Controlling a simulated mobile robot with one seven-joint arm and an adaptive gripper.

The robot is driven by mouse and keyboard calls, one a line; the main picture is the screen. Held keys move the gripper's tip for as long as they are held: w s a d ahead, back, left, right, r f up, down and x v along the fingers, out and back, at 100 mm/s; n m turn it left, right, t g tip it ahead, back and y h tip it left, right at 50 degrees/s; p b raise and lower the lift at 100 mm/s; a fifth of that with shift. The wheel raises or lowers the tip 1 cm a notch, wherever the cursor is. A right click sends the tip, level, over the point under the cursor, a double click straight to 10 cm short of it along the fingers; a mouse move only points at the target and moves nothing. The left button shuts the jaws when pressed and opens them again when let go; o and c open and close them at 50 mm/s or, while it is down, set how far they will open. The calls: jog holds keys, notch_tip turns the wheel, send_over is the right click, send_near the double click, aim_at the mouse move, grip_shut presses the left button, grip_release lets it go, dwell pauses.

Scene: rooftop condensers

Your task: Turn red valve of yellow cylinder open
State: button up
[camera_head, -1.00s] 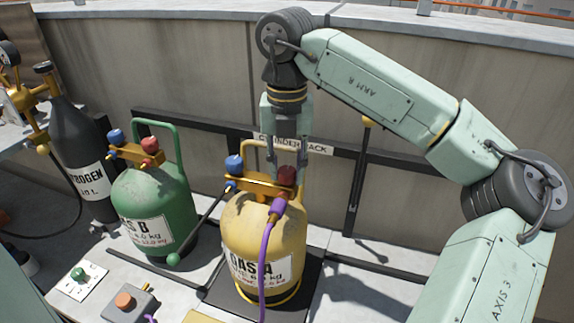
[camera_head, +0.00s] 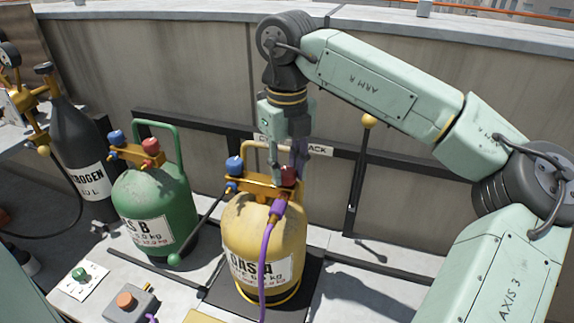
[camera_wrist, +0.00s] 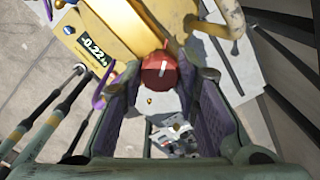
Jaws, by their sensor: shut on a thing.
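The yellow cylinder (camera_head: 262,238), labelled GAS A, stands upright on a dark square base in the middle of the head view. Its red valve (camera_head: 288,176) is on the right of its brass manifold, and its blue valve (camera_head: 234,165) is on the left. A purple hose (camera_head: 266,250) runs from below the red valve. My gripper (camera_head: 290,170) points down over the red valve and is shut on it. In the wrist view the red valve (camera_wrist: 159,70), with a white mark on top, sits between the fingertips (camera_wrist: 160,74). The valve's far side is partly hidden.
A green cylinder (camera_head: 158,205) with its own blue and red valves stands to the left, with a dark nitrogen cylinder (camera_head: 82,150) behind. A rack rail (camera_head: 200,124) and wall are behind. A control box with an orange button (camera_head: 124,300) is in front. A yellow-knobbed lever (camera_head: 369,121) stands right.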

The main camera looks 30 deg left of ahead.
jog(key=n+p, duration=0.1)
jog(key=n, duration=1.3)
jog(key=shift+n+p, duration=0.3)
jog(key=shift+p, duration=0.05)
jog(key=n, duration=0.3)
jog(key=shift+n, duration=0.3)
jog(key=n, duration=0.3)
jog(key=shift+a+n+p, duration=0.1)
jog(key=shift+n+p, duration=0.2)
jog(key=n, duration=0.7)
